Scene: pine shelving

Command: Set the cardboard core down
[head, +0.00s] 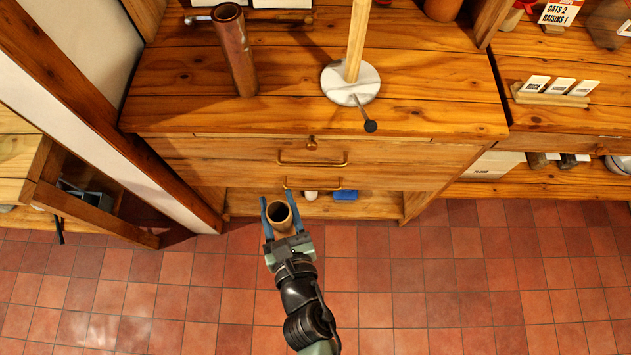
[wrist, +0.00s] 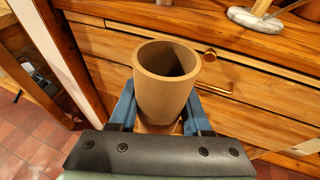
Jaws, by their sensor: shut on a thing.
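The cardboard core (head: 279,215) is a short brown open tube. My gripper (head: 279,208) is shut on it, with one blue finger on each side, and holds it about upright in front of the drawer unit. In the wrist view the core (wrist: 166,88) stands between the blue fingers (wrist: 160,115), its open top facing up and its inside dark. The core's lower end is hidden behind the gripper body.
A pine counter (head: 430,110) is above and beyond my gripper. On it stand a tall brown tube (head: 234,52) and a marble-based holder (head: 350,84) with a wooden post. Drawers with brass handles (head: 312,163) face me. A low shelf holds a blue item (head: 345,195). The counter's front strip is mostly clear.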

